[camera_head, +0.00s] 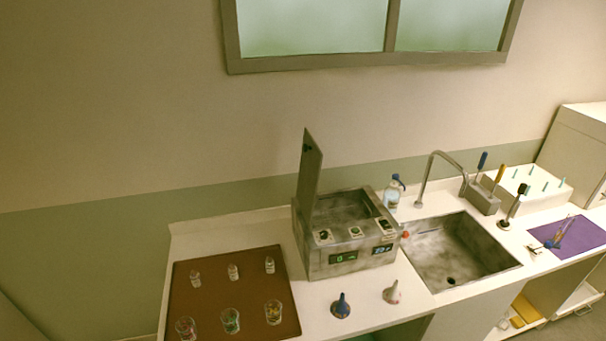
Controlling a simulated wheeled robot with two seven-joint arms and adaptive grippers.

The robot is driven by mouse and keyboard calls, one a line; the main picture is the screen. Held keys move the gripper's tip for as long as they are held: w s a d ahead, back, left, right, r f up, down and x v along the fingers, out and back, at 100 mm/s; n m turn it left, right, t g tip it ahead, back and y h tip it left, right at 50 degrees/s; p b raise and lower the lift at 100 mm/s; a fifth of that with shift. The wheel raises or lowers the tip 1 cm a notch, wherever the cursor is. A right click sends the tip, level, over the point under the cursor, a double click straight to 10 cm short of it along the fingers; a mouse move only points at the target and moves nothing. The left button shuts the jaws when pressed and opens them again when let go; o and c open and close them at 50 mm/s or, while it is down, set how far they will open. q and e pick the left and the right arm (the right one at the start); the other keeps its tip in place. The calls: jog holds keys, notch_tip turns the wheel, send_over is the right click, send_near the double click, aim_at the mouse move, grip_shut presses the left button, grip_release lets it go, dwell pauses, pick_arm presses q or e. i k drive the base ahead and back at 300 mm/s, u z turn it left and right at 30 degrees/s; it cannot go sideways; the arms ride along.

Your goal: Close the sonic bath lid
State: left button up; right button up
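The sonic bath (350,262) is a grey metal box on the white counter, left of the sink. Its lid (310,172) stands open, nearly upright, along the left side of the box. The open basin shows inside, and green and blue displays are lit on the front. Neither of my grippers shows in the head view.
A brown mat (232,297) with several small bottles and glasses lies left of the bath. A blue funnel (341,307) and a pale funnel (392,293) stand in front. A wash bottle (393,192) stands behind right, near the sink (458,255) and faucet (430,172).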

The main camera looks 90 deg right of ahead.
aim_at(312, 157)
jog(key=z, duration=3.15)
jog(key=i, duration=0.5)
